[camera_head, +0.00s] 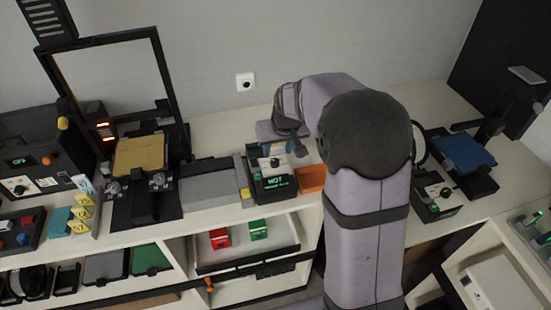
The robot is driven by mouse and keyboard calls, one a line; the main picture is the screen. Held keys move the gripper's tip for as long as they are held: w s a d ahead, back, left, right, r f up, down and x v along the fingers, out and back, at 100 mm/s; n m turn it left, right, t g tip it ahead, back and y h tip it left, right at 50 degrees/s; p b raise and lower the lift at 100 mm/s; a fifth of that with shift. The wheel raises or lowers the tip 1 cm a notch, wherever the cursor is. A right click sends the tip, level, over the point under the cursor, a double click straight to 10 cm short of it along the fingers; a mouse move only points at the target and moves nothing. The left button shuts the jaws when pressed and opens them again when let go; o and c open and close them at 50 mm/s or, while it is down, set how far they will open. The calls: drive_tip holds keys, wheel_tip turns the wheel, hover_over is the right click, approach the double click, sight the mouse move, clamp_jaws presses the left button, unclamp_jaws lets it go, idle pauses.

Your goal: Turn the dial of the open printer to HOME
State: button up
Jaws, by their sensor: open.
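An open-frame printer (165,70) with a gold bed (140,155) stands at the left of the bench. To its right, beside a grey plate, is a black control box (270,188) with a small light dial (274,163) and a lit green display reading HOT. My gripper (283,149) is open above this box, with its fingertips near the dial. I cannot tell whether they touch it. The dial's pointer is too small and partly covered to read. Another dial box (436,202) stands at the right, next to a printer with a blue bed (467,152).
An orange block (311,178) lies just right of the control box. A grey plate (209,186) lies left of it. A boxed machine (40,150) stands at far left. Red (220,239) and green (258,230) items sit on the shelf below. My arm hides the bench's middle right.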

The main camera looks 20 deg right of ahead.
sight(275, 161)
drive_tip(key=shift+p+x, duration=1.3)
drive_tip(key=shift+x, duration=2.35)
drive_tip(key=shift+s, duration=0.1)
clamp_jaws()
